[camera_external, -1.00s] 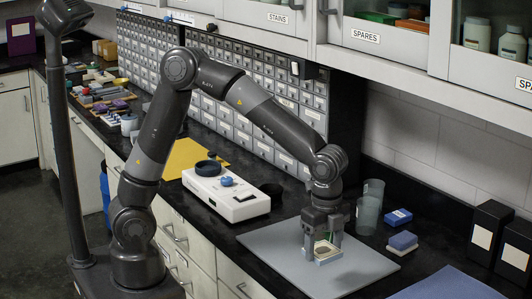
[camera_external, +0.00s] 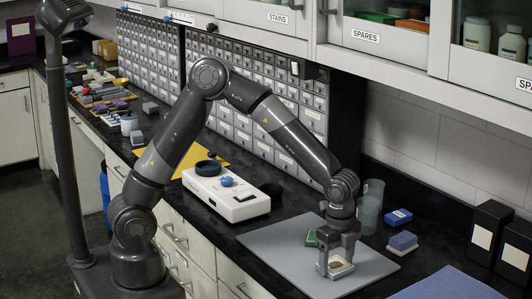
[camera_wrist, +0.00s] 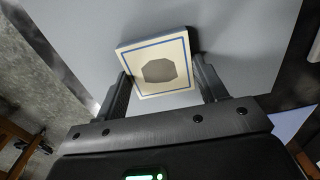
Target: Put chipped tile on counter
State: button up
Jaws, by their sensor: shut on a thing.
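A cream tile with a blue border line and a dark grey patch in its middle (camera_wrist: 158,70) is between the two fingers of my gripper (camera_wrist: 160,88). In the external view the tile (camera_external: 337,269) shows low between the fingers of my gripper (camera_external: 337,266), over the grey mat (camera_external: 280,245). My gripper points down and is shut on the tile's sides. I cannot tell whether the tile touches the mat. No chip is clear on the tile's visible edges. The black counter (camera_external: 438,248) lies around the mat.
A small green item (camera_external: 311,239) is on the mat just behind my gripper. Grey translucent cups (camera_external: 369,212) and blue-topped blocks (camera_external: 402,241) stand behind the mat. A white device (camera_external: 225,192) is to the left. Black boxes (camera_external: 488,232) stand at the right.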

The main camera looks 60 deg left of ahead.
aim_at(336, 266)
jog(key=shift+f, duration=0.15)
jog(key=o, duration=1.1)
notch_tip(336, 266, up, 12)
jog(key=s+a+r+n+t+y, duration=0.15)
jog(key=a+r+n, duration=0.25)
jog(key=a, duration=0.6)
jog(key=s+a+r+n+t+h, duration=0.1)
jog(key=s+a+r+n, duration=0.2)
jog(key=a, duration=0.7)
jog(key=s+a+n+t, duration=0.1)
jog(key=s+a+n, duration=0.2)
jog(key=a, duration=0.2)
jog(key=s+a+n+t, duration=0.1)
jog(key=s+a+n, duration=0.3)
jog(key=a, duration=0.1)
jog(key=s+a+n+t, duration=0.1)
jog(key=s+a+n, duration=0.3)
jog(key=a, duration=0.1)
jog(key=shift+a+r, duration=0.25)
jog(key=shift+r, duration=0.1)
